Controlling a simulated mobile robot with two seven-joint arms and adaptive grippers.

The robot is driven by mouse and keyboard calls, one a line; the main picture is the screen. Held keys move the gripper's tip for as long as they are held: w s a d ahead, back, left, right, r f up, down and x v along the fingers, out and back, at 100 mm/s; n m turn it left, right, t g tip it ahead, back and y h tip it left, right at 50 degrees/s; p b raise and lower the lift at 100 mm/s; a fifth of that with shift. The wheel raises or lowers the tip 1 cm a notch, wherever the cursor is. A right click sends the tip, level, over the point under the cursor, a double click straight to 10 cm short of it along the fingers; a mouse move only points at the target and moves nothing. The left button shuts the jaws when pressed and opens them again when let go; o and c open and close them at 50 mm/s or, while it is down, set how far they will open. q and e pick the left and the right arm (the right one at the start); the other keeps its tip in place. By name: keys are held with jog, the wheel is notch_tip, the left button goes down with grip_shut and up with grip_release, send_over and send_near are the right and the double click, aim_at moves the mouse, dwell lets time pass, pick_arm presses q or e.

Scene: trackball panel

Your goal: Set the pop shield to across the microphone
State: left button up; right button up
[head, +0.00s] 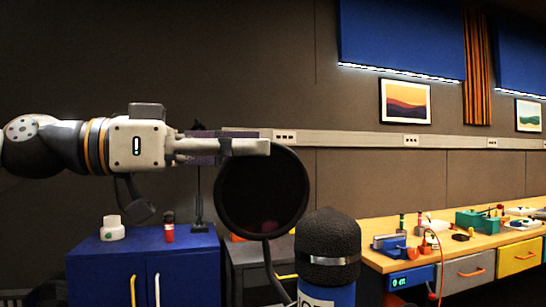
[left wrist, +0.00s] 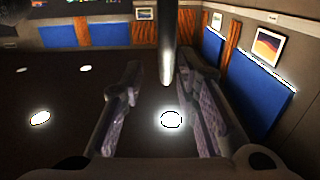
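The pop shield (head: 262,192) is a round black disc with a dark rim, standing upright on a thin stem to the left of and above the microphone (head: 328,250). The microphone has a black foam head, a silver ring and a blue body cut off below. My left gripper (head: 252,147) reaches in from the left, with its fingers at the top rim of the shield. In the left wrist view my left gripper (left wrist: 165,85) has its fingers apart. A narrow dark bar, seemingly the shield edge-on (left wrist: 167,45), shows between them; contact cannot be told. My right gripper is out of view.
A blue cabinet (head: 143,255) at the left holds a white container (head: 112,229) and a red bottle (head: 169,228). A wooden bench (head: 445,248) with tools and a green box (head: 480,220) stands at the right. The air above the microphone is clear.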

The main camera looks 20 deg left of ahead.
aim_at(271, 148)
pick_arm(q)
jog(key=x, duration=0.3)
jog(key=shift+w+d+r, duration=0.1)
jog(key=shift+w+d, duration=0.1)
jog(key=shift+d, duration=0.05)
grip_shut()
